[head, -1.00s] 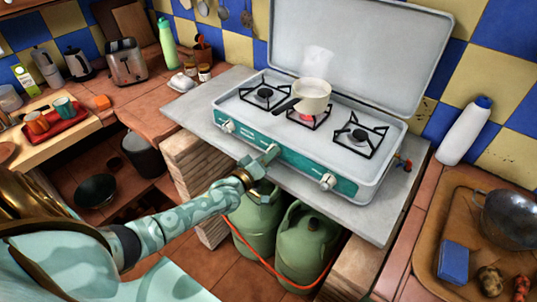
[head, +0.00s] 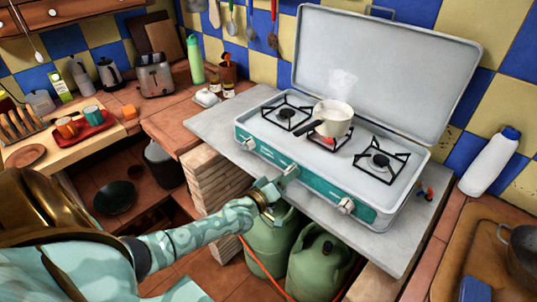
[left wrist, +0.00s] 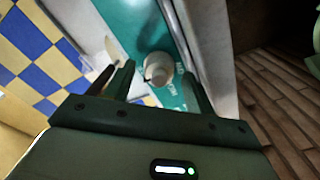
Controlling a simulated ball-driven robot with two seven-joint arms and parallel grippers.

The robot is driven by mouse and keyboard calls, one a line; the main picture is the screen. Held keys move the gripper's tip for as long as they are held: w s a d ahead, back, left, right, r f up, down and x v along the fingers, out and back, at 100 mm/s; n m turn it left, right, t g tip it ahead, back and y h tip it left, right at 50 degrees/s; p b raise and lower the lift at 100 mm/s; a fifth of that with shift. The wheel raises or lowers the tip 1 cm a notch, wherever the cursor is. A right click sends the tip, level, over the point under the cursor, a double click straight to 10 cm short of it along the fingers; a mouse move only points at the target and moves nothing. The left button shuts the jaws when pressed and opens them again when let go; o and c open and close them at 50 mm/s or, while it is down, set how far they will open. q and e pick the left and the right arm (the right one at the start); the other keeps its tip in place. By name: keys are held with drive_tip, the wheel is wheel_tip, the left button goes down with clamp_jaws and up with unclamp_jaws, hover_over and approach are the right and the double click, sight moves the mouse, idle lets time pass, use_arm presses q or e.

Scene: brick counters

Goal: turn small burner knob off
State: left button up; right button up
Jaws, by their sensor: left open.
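The camp stove (head: 232,118) stands open on a grey slab, with a teal front panel and several knobs. The middle knob (head: 290,172) is partly hidden by my left gripper (head: 278,182), which is at the front panel. In the left wrist view a pale round knob (left wrist: 157,68) lies between the two open fingers of the left gripper (left wrist: 158,80) in the picture; I cannot tell whether they touch it. A cream pot (head: 335,118) sits on the middle burner, with a red glow under it and steam above. My right gripper is not in view.
The left knob (head: 249,144) and right knob (head: 346,205) flank the middle one. Two green gas bottles (head: 318,268) with an orange hose stand below the slab. The stove's raised lid (head: 385,70) is behind. A white bottle (head: 490,162) stands at the right.

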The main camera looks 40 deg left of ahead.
use_arm(q)
drive_tip(key=s+a+p, duration=0.1)
drive_tip(key=s+p, duration=0.1)
drive_tip(key=s, duration=1.3)
drive_tip(key=shift+s+a, duration=0.1)
